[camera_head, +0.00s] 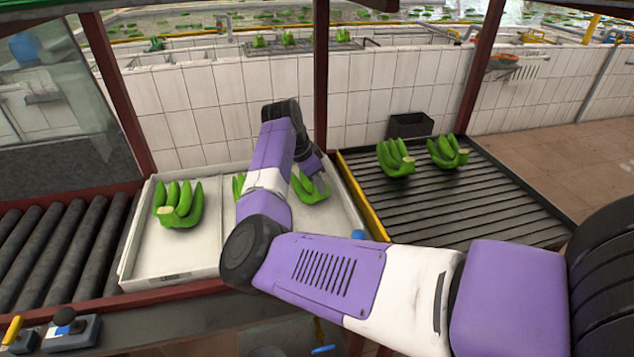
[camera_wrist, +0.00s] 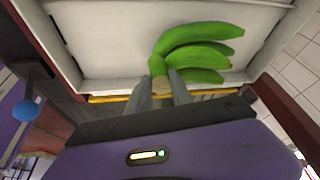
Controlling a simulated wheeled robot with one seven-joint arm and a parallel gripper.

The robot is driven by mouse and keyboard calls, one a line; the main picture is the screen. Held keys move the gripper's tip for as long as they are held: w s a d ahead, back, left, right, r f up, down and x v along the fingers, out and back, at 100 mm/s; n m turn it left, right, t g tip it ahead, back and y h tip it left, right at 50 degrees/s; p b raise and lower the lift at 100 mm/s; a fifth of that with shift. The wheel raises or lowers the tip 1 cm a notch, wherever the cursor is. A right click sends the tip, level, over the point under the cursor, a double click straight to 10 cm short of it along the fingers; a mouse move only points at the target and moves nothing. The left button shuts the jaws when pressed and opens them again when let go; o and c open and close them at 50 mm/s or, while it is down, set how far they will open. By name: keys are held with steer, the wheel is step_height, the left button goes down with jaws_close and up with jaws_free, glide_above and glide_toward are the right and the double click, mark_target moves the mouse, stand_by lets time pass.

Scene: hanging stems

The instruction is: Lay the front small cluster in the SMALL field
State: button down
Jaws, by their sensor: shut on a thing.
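My gripper (camera_wrist: 168,84) is shut on the crown of a green banana cluster (camera_wrist: 205,50), whose several fingers point away from it over the white tray. In the head view this cluster (camera_head: 311,188) is at the right part of the white tray (camera_head: 180,268), under my wrist. I cannot tell whether it touches the tray floor. A bigger cluster (camera_head: 180,204) lies at the tray's left. A bit of green banana (camera_head: 238,184) shows in the middle, mostly hidden behind my arm. No SMALL label is readable.
A dark slatted rack (camera_head: 455,205) stands right of the tray, with two banana clusters (camera_head: 396,158) (camera_head: 447,151) at its back. A yellow edge (camera_head: 362,195) runs between rack and tray. Rollers (camera_head: 60,240) lie at the left. A red post (camera_head: 320,75) stands behind my wrist.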

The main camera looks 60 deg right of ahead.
steer(key=shift+f, duration=0.2)
steer(key=c, duration=1.1)
jaws_free()
steer(key=shift+o, duration=0.2)
steer(key=shift+f, duration=0.1)
steer(key=b+v, duration=0.1)
steer(key=v, duration=0.7)
